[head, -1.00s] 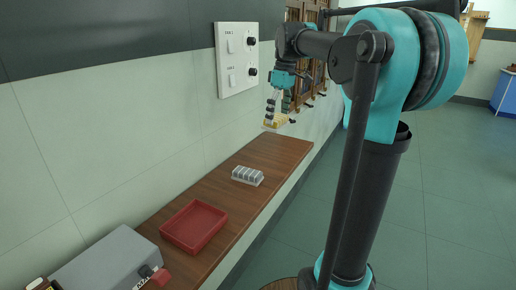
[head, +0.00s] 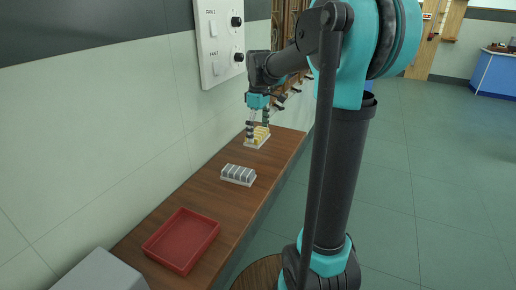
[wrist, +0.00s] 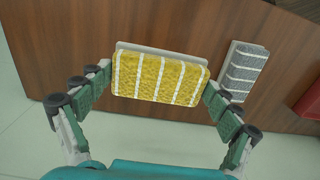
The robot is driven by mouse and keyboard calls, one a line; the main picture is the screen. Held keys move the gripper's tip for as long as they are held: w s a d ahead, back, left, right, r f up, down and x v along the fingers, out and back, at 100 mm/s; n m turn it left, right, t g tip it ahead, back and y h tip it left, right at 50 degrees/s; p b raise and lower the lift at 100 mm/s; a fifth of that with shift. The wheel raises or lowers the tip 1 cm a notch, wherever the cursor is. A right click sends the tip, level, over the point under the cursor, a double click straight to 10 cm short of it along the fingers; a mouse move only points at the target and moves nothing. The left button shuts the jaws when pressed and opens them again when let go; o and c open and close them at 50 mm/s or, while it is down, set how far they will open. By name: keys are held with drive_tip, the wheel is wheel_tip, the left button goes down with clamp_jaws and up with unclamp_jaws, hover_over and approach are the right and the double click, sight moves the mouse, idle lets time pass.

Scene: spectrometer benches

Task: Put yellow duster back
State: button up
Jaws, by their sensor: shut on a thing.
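The yellow duster (head: 257,139) is at the far end of the wooden bench, low at its surface; I cannot tell if it touches the wood. In the wrist view the yellow duster (wrist: 160,80) shows its yellow, white-striped pad and a pale backing along its far edge. My gripper (head: 258,126) is above it, pointing down. In the wrist view my gripper (wrist: 160,84) has one finger at each short end of the duster and is shut on it. The duster's underside is hidden.
A grey striped block (head: 238,175), also in the wrist view (wrist: 242,70), lies nearer on the bench (head: 205,195). A red tray (head: 182,240) is nearer still, then a grey box (head: 100,275). A switch panel (head: 220,42) is on the wall. Bare wood separates these things.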

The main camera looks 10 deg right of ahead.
sight(258, 156)
wheel_tip(258, 156, down, 7)
drive_tip(key=shift+r, duration=0.1)
drive_tip(key=o, duration=1.1)
drive_tip(key=shift+c, duration=0.2)
drive_tip(key=shift+r, duration=0.1)
wheel_tip(258, 156, up, 12)
drive_tip(key=shift+w+d+f, duration=0.1)
